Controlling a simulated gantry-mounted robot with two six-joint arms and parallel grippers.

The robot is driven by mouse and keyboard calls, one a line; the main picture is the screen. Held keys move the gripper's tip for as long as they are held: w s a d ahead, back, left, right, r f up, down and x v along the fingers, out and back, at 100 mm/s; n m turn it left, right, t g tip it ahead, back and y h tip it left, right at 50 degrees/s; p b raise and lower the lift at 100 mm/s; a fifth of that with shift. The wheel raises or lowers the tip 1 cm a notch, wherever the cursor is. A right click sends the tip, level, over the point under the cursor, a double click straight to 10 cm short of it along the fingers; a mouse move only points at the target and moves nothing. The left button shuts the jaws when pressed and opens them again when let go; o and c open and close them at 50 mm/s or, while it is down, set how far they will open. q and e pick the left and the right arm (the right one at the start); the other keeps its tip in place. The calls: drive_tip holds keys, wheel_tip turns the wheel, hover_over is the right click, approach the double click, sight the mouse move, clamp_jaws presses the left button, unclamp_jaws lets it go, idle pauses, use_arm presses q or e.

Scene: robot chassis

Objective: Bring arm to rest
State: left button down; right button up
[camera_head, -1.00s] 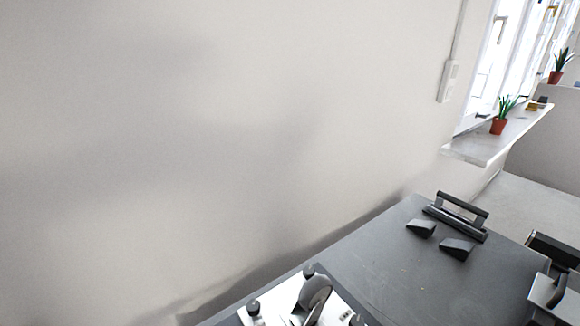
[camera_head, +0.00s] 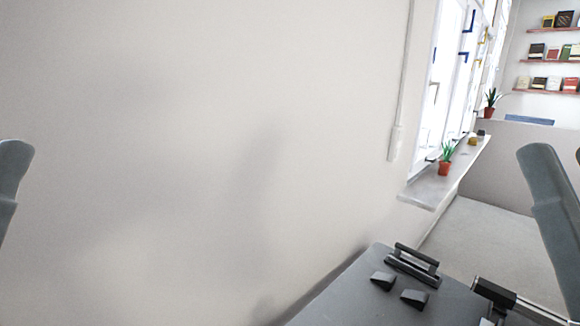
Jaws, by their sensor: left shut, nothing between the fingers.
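A grey rounded part of my left arm (camera_head: 12,180) shows at the left edge, in front of the bare wall. My left gripper is shut and empty, but its fingers are hard to make out and most of the arm is cut off by the frame. A similar grey part of my right arm (camera_head: 550,205) stands at the right edge. I cannot see the fingers of my right gripper.
A pale wall (camera_head: 190,150) fills the left and middle. A dark bench top (camera_head: 350,296) with a black handle (camera_head: 413,266) and two small wedges is at the bottom. A windowsill (camera_head: 430,188) holds a potted plant (camera_head: 446,160). Bookshelves (camera_head: 550,60) stand far right.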

use_arm(q)
wheel_tip(320, 180, up, 37)
drive_tip(key=p, duration=3.4)
use_arm(e)
wheel_tip(320, 180, up, 37)
use_arm(q)
wheel_tip(320, 180, down, 45)
drive_tip(key=b, duration=4.5)
drive_tip(key=shift+f+h+b, duration=0.2)
drive_tip(key=shift+h+b, duration=0.1)
drive_tip(key=shift+b, duration=0.1)
use_arm(e)
wheel_tip(320, 180, down, 45)
drive_tip(key=shift+s+f, duration=0.1)
